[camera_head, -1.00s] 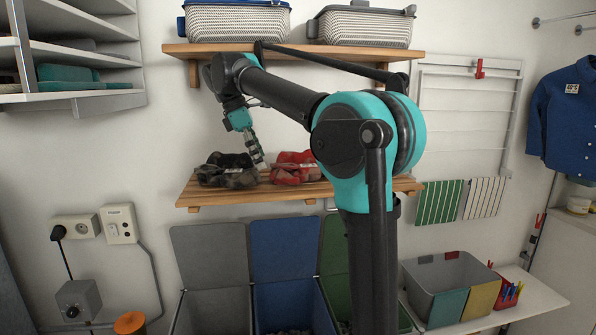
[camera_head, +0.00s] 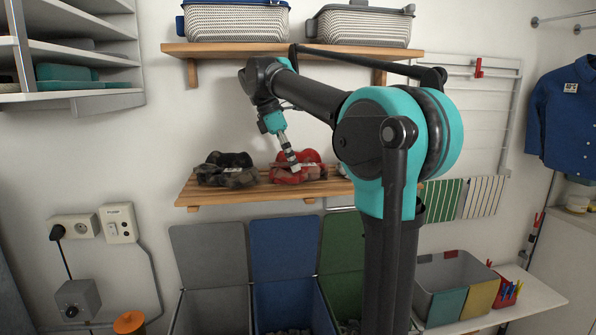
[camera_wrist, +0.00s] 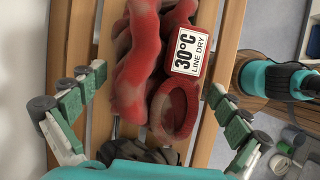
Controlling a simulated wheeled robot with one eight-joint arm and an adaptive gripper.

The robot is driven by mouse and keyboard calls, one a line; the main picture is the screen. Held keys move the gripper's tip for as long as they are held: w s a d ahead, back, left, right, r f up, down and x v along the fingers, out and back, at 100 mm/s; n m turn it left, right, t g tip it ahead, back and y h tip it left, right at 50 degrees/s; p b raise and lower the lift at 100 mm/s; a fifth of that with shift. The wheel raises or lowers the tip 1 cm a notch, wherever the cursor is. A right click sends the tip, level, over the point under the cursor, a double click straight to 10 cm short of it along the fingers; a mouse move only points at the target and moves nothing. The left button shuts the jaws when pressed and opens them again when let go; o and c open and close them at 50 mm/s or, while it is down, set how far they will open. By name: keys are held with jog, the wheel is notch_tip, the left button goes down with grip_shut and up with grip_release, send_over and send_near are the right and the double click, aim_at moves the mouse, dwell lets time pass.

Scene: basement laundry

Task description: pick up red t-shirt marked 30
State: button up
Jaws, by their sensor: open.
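The red t-shirt (camera_head: 298,167) lies crumpled on the lower wooden shelf. In the wrist view the red t-shirt (camera_wrist: 140,65) fills the upper middle, with a white label (camera_wrist: 189,52) reading "30°C LINE DRY" facing the camera. My gripper (camera_head: 294,165) is at the shirt in the head view; contact cannot be told. In the wrist view my gripper (camera_wrist: 155,100) is open, its green-padded fingers wide apart on either side of the shirt, with nothing held. A dark crumpled garment (camera_head: 228,170) lies on the shelf to the left; part of it (camera_wrist: 140,152) shows at the bottom of the wrist view.
The lower shelf (camera_head: 250,194) is slatted wood. Grey, blue (camera_head: 284,249) and green bins with raised lids stand below. A drying rack (camera_head: 470,110) hangs on the wall at right.

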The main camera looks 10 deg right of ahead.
jog(key=c, duration=1.3)
jog(key=shift+o, duration=0.2)
jog(key=shift+r, duration=0.1)
